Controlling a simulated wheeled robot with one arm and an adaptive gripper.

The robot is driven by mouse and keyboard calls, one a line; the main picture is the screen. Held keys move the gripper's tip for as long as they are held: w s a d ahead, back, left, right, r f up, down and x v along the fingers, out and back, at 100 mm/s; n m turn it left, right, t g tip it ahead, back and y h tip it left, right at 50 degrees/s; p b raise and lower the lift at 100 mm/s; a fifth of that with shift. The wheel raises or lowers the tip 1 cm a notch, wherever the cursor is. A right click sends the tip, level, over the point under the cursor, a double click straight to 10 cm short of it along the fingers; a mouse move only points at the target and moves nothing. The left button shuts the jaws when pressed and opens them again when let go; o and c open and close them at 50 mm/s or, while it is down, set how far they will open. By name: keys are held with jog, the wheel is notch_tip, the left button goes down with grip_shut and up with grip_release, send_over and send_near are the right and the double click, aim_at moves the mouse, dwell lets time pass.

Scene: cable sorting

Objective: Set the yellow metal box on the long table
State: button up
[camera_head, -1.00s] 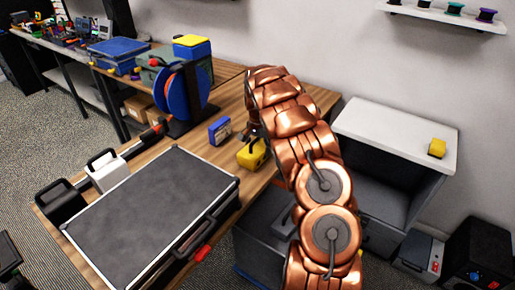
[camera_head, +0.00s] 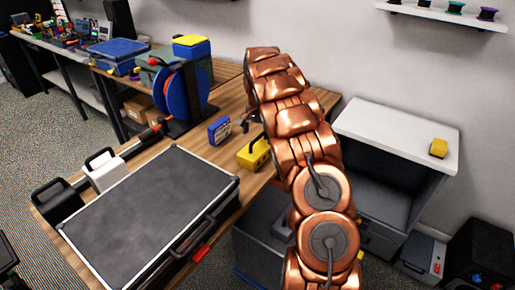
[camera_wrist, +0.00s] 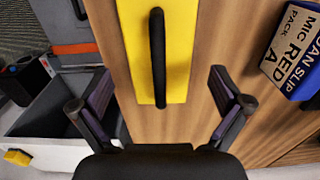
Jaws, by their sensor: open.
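The yellow metal box (camera_head: 254,153) with a black handle stands on the long wooden table (camera_head: 231,106), near its right edge and beside my arm. In the wrist view the yellow box (camera_wrist: 179,52) lies ahead of my gripper (camera_wrist: 160,100), with its black handle running lengthwise. The two fingers are spread wide on either side of the box's near end, with wood showing between them and it. Nothing is held. In the head view my copper arm hides most of the gripper.
A blue box (camera_head: 219,130) stands just left of the yellow box; its printed side (camera_wrist: 292,55) shows in the wrist view. A large grey case (camera_head: 150,215) fills the table's near end. A blue reel (camera_head: 180,95) stands farther back. A white-topped cabinet (camera_head: 395,133) is at right.

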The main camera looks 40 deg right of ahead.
notch_tip(320, 180, up, 6)
jog(key=shift+r+b, duration=0.2)
jog(key=shift+b, duration=0.4)
jog(key=shift+s+a+r, duration=0.25)
jog(key=shift+a, duration=0.15)
jog(key=s+a+r+n+g, duration=0.1)
jog(key=s+a+r+n, duration=0.2)
jog(key=s+a, duration=0.55)
jog(key=s+a+r+n, duration=0.3)
jog(key=s+a+r, duration=0.1)
jog(key=s+a, duration=0.45)
jog(key=s+a+f+n, duration=0.2)
jog(key=s+a, duration=0.2)
jog(key=s, duration=0.4)
jog(key=s+a+f+n, duration=0.2)
jog(key=s+a+n, duration=0.1)
jog(key=s, duration=0.5)
jog(key=s+a+f+n, duration=0.2)
jog(key=s+a+n, duration=0.1)
jog(key=s+a, duration=0.3)
jog(key=s, duration=0.2)
jog(key=shift+s+g, duration=0.3)
jog(key=shift+g, duration=0.1)
jog(key=shift+r, duration=0.1)
jog(key=shift+r+p, duration=0.5)
jog(key=shift+p, duration=0.05)
